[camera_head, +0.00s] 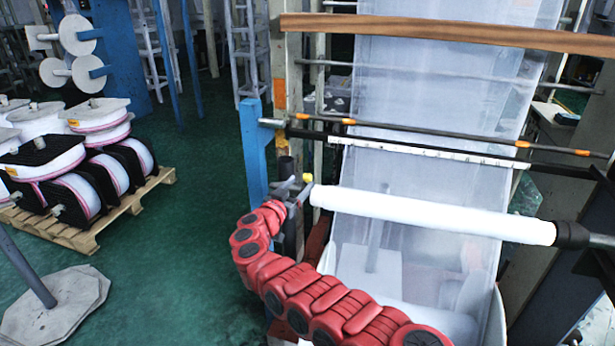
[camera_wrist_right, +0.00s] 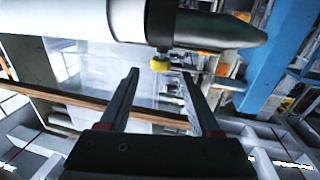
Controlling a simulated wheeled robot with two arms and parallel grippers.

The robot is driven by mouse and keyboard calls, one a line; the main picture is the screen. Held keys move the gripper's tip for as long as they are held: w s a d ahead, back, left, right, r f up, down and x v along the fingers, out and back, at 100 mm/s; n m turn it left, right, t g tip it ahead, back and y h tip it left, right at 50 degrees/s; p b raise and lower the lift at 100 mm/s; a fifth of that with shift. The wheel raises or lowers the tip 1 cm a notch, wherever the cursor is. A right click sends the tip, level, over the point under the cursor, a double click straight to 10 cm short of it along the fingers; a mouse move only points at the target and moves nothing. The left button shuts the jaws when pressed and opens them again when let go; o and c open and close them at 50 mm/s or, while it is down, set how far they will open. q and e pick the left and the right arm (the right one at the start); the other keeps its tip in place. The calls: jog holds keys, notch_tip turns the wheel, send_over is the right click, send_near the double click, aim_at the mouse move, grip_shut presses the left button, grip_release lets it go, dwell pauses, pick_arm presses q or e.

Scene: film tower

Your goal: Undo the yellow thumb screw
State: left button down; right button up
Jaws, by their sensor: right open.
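The yellow thumb screw (camera_head: 307,178) is a small knob at the left end of the white roll (camera_head: 430,212) in the head view. In the right wrist view the yellow thumb screw (camera_wrist_right: 160,64) sticks out of the dark collar (camera_wrist_right: 160,22) beside the white roll. My right gripper (camera_head: 297,191) is close to the screw, at the end of my red arm. In the wrist view the right gripper (camera_wrist_right: 160,76) has its two fingers apart, with the screw between and just beyond their tips. No contact is visible. My left gripper does not show.
A blue post (camera_head: 252,155) stands just left of the roll's end. A dark rod with orange marks (camera_head: 430,145) and a wooden bar (camera_head: 450,32) cross above. Clear film (camera_head: 430,90) hangs behind the roll. A pallet (camera_head: 100,222) with reels stands left; green floor lies free between.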

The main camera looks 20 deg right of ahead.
aim_at(305, 179)
jog(key=x, duration=0.3)
jog(key=shift+f+b, duration=0.1)
jog(key=shift+b, duration=0.2)
jog(key=shift+b+x, duration=0.4)
jog(key=shift+x, duration=0.45)
jog(key=shift+w+d, duration=0.2)
jog(key=shift+c, duration=0.3)
grip_shut()
